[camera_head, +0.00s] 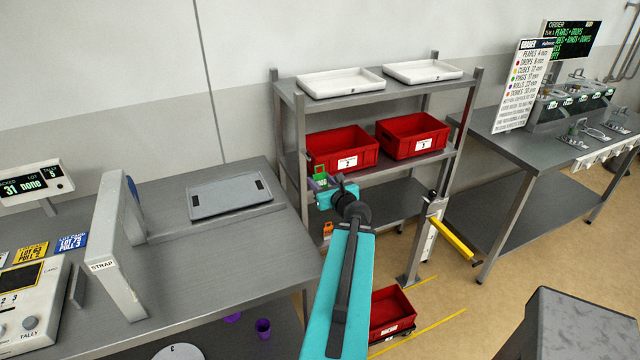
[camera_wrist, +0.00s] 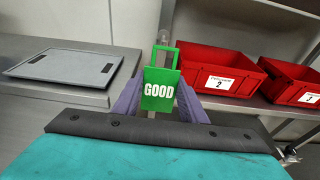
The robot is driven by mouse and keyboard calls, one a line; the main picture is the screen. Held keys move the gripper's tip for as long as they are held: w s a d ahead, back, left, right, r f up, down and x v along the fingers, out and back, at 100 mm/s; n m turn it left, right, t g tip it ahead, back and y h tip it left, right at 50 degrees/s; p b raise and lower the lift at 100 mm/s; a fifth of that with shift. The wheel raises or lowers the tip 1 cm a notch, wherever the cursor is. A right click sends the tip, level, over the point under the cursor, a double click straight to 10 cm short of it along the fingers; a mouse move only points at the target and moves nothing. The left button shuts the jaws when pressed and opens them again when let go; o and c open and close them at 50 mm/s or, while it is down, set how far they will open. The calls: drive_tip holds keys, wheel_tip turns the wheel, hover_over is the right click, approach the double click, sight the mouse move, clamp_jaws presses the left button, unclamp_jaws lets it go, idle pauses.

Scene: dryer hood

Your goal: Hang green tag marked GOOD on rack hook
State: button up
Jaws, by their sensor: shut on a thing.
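The green tag (camera_wrist: 161,88) marked GOOD in white is upright between the two purple fingers of my gripper (camera_wrist: 160,104) in the wrist view, with its open loop at the top. My gripper (camera_head: 318,187) is shut on it. In the head view the green tag (camera_head: 320,180) shows small beside the left front post of the grey metal rack (camera_head: 301,135). An orange tag (camera_head: 327,231) is lower by the same post. I cannot make out the hook for the green tag; I cannot tell whether the loop touches anything.
Red bins (camera_head: 344,148) stand on the rack's middle shelf and white trays (camera_head: 340,82) on top. A grey bench with a flat grey tray (camera_head: 230,196) is at left. A post with a yellow bar (camera_head: 453,240) and a red bin (camera_head: 391,313) on the floor are right of my arm.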

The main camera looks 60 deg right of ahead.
drive_tip(key=shift+b+x, duration=0.85)
drive_tip(key=shift+b, duration=0.3)
drive_tip(key=shift+w+d, duration=0.1)
drive_tip(key=shift+r+x, duration=0.2)
drive_tip(key=shift+x, duration=2.2)
drive_tip(key=shift+r+x, duration=0.2)
drive_tip(key=shift+x, duration=2.25)
drive_tip(key=shift+w, duration=0.15)
drive_tip(key=o, duration=1.1)
